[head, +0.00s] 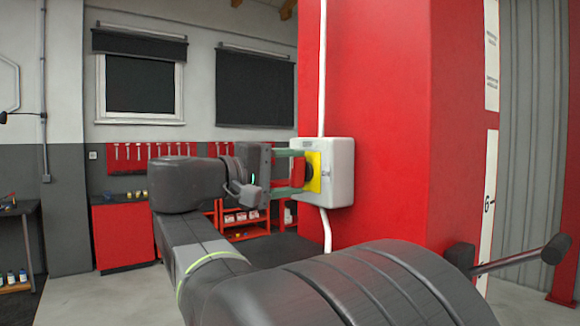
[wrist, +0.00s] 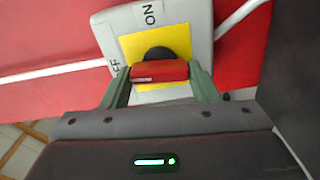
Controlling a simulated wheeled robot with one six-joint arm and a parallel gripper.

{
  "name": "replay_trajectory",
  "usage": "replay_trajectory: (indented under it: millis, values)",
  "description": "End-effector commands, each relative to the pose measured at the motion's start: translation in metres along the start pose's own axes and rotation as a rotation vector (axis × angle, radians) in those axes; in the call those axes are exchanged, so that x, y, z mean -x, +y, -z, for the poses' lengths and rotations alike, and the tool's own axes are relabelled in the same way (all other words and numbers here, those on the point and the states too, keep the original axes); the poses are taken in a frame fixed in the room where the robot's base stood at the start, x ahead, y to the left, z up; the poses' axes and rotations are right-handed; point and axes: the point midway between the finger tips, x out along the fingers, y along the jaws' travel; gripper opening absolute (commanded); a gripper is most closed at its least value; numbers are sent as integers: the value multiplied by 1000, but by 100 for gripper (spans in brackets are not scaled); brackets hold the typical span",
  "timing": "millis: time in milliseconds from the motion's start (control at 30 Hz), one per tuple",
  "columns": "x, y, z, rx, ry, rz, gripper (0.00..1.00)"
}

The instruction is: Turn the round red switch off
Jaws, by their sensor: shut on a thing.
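The round red switch is on a light grey box (head: 340,150) fixed to a red pillar. Its yellow plate (head: 314,172) faces my gripper. In the wrist view the red switch handle (wrist: 160,71) sits between my two green fingers, in front of a dark round base (wrist: 158,53) on the yellow plate (wrist: 183,47). My gripper (head: 291,170) is shut on the handle. The letters ON show on the box above the plate, and part of OFF shows at its left, in the wrist view. The handle lies nearly level in that view, and my fingers hide its ends.
The red pillar (head: 385,80) rises beside and behind the box. A white conduit (head: 322,80) runs above the box and another part runs below it. A red cabinet (head: 123,235) and red shelves stand farther back along the wall.

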Motion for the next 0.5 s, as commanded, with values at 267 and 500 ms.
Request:
replay_trajectory:
  millis: [267, 500]
  values:
    - [0, 0, 0, 102, 1, 0, 32]
    - [0, 0, 0, 127, 1, 0, 32]
